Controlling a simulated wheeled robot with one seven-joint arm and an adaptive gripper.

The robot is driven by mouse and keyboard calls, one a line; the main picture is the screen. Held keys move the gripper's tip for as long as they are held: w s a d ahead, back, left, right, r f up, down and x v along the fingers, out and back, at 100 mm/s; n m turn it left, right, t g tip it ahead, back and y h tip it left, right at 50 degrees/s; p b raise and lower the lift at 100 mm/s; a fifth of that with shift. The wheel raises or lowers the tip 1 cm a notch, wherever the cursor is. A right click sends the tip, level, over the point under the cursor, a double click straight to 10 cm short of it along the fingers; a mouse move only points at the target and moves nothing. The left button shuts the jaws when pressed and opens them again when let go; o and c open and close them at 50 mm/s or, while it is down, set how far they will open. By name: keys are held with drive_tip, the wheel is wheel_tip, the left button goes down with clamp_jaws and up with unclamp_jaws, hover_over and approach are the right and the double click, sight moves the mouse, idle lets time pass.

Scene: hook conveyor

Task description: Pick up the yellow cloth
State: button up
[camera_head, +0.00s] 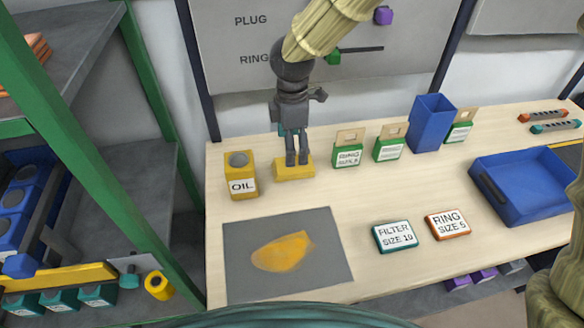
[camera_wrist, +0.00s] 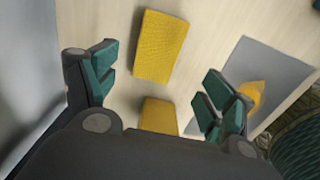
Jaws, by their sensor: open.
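The yellow cloth (camera_head: 294,174) is a small folded block on the wooden table, just right of the yellow oil can (camera_head: 241,180). In the wrist view the cloth (camera_wrist: 160,47) has a woven texture and lies flat, beyond the gap between my fingers. My gripper (camera_head: 297,161) points down over the cloth; in the wrist view my gripper (camera_wrist: 161,84) is open and empty, one finger on either side. I cannot tell whether the fingertips touch the cloth. A second yellow shape (camera_wrist: 158,116), seemingly the oil can, is partly hidden by my gripper.
A grey mat (camera_head: 335,270) with a yellow spill (camera_head: 282,252) lies in front. A filter box (camera_head: 395,237) and an orange ring box (camera_head: 447,225) lie to its right. Green ring boxes (camera_head: 347,154), a blue bin (camera_head: 428,125) and a blue tray (camera_head: 530,188) stand further right.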

drive_tip(key=shift+w+f+p, duration=0.15)
drive_tip(key=shift+f+p, duration=0.2)
drive_tip(key=shift+f, duration=1.6)
drive_tip(key=shift+w+f+p, duration=0.15)
drive_tip(key=shift+f+p, duration=0.15)
drive_tip(key=shift+f, duration=1.65)
drive_tip(key=c, duration=1.2)
drive_tip(key=shift+r, duration=0.1)
wheel_tip(320, 180, up, 10)
drive_tip(key=shift+f+b, duration=0.1)
drive_tip(key=shift+b, duration=0.55)
drive_tip(key=o, duration=0.6)
drive_tip(key=c, duration=0.4)
